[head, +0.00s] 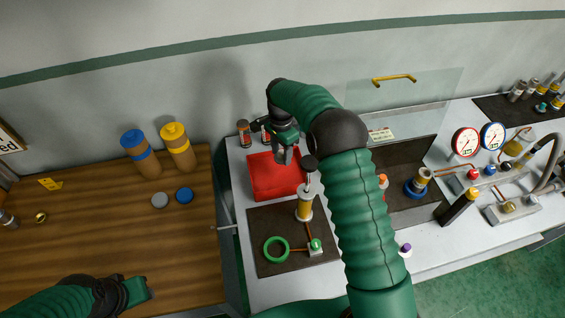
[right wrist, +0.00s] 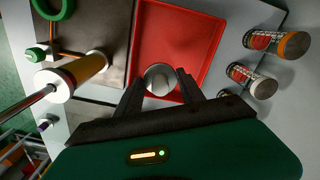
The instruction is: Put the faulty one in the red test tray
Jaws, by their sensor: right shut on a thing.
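The red test tray (head: 262,182) lies on the light bench left of my right arm. It also fills the upper middle of the right wrist view (right wrist: 190,35). My right gripper (head: 284,158) points down over the tray. In the right wrist view its fingers (right wrist: 161,84) are shut on a small grey cylinder (right wrist: 160,76) with a pale round end, seen against the tray. I cannot tell whether the cylinder touches the tray floor. No mark on it shows whether it is faulty. My left gripper (head: 138,290) is low at the left over the wooden table; its jaws are unclear.
Labelled cans (right wrist: 252,80) stand beside the tray. A dark mat (head: 262,222) with an amber cylinder (head: 304,206) and green ring (head: 276,249) lies in front. Blue-capped and yellow-capped bottles (head: 177,147) stand on the wooden table (head: 100,225). Gauges (head: 465,142) are at right.

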